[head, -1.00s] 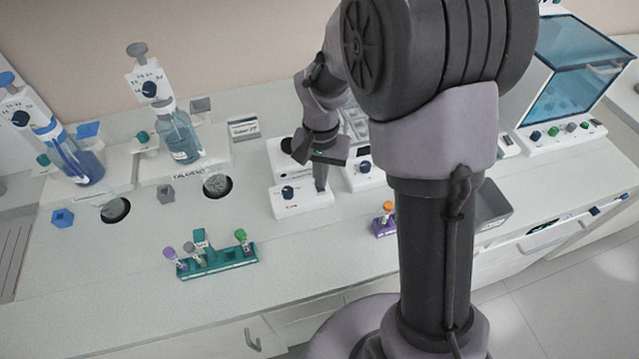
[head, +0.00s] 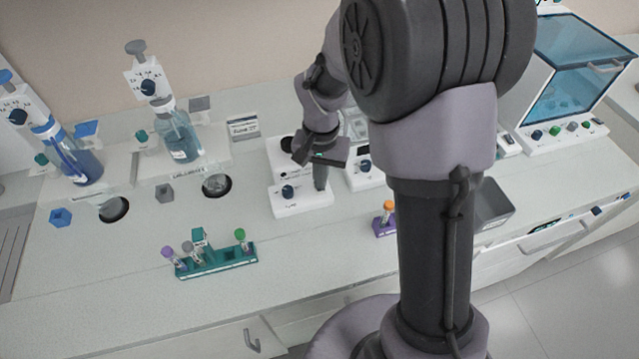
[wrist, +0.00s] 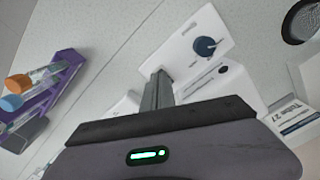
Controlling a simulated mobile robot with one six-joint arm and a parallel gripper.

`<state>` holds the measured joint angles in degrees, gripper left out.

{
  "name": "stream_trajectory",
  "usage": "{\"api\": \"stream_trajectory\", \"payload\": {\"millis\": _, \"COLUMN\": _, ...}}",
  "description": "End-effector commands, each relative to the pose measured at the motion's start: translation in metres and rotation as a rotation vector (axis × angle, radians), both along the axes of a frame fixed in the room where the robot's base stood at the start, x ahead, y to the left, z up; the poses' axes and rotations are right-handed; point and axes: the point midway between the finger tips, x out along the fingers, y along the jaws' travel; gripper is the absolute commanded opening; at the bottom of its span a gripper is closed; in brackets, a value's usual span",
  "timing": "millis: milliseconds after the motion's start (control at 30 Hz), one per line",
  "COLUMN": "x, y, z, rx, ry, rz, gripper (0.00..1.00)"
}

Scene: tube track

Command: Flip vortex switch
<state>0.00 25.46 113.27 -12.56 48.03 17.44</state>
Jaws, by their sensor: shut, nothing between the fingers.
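The vortex mixer (head: 301,200) is a small white unit on the bench with a dark blue knob (head: 288,191) on its front left. In the wrist view the white mixer face (wrist: 205,45) and its blue knob (wrist: 205,46) show beyond my fingers. My gripper (head: 320,186) points down at the right part of the mixer, beside the knob. It is shut and empty; it also shows in the wrist view (wrist: 158,78). Whether the fingertips touch the mixer, and any switch beneath them, I cannot tell.
A teal rack (head: 215,262) with several capped tubes stands in front left. A purple rack (head: 385,225) with an orange-capped tube is to the right. Bottle dispensers (head: 178,135) stand at the back left. A second white unit with a knob (head: 365,166) is close on the right.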

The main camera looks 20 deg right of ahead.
Motion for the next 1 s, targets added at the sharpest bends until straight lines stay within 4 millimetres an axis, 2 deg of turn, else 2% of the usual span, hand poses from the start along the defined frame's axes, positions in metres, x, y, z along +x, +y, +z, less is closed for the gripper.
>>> {"api": "stream_trajectory", "payload": {"millis": 667, "x": 0.0, "y": 0.0, "z": -0.008, "rx": 0.0, "ry": 0.0, "rz": 0.0, "gripper": 0.0}}
{"api": "stream_trajectory", "payload": {"millis": 1000, "x": 0.0, "y": 0.0, "z": 0.027, "rx": 0.0, "ry": 0.0, "rz": 0.0, "gripper": 0.0}}
